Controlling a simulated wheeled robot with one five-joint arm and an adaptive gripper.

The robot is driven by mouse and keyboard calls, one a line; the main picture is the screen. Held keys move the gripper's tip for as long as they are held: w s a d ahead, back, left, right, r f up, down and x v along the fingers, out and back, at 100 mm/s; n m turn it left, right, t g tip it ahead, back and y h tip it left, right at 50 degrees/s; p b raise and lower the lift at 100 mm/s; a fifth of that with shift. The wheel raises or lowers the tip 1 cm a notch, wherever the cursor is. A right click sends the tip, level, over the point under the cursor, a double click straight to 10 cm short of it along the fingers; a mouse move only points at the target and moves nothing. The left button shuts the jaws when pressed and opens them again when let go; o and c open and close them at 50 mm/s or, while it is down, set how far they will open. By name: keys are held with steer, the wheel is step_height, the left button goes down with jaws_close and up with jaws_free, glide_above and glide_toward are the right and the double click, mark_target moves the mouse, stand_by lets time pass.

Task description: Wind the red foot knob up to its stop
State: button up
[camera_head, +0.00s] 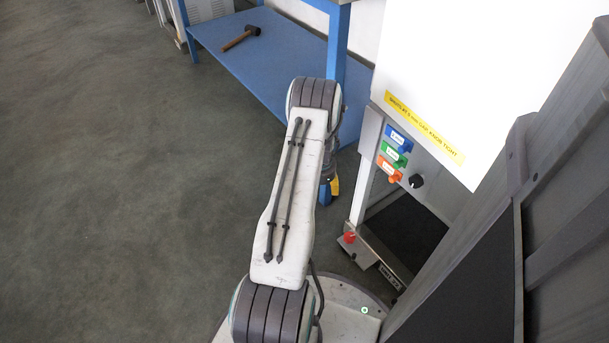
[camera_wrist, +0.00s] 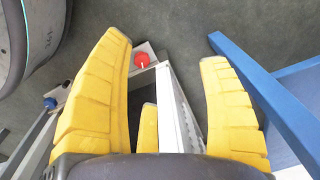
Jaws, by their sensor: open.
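The red foot knob (camera_head: 349,238) sits low at the front corner of the dispenser frame, close to the floor. In the wrist view the red knob (camera_wrist: 141,60) shows beyond the fingers, just right of the left fingertip, on a pale bracket. My gripper (camera_wrist: 164,48) is open, with its yellow fingers spread wide and no contact with the knob visible. In the head view my gripper (camera_head: 332,186) is mostly hidden behind my arm, above and left of the knob.
A panel with blue (camera_head: 398,138), green (camera_head: 392,154) and orange (camera_head: 389,169) controls and a black knob (camera_head: 416,181) is above the foot. A blue bench (camera_head: 270,57) with a mallet (camera_head: 241,38) stands behind. Open floor (camera_head: 110,180) lies left.

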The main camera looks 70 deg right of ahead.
steer(key=w+a+r+n+p, duration=0.1)
steer(key=w+a+r+p, duration=0.1)
steer(key=w+r, duration=0.2)
step_height(320, 180, up, 2)
steer(key=shift+w+r+n, duration=0.15)
steer(key=shift+r+n, duration=0.1)
steer(key=shift+n, duration=0.15)
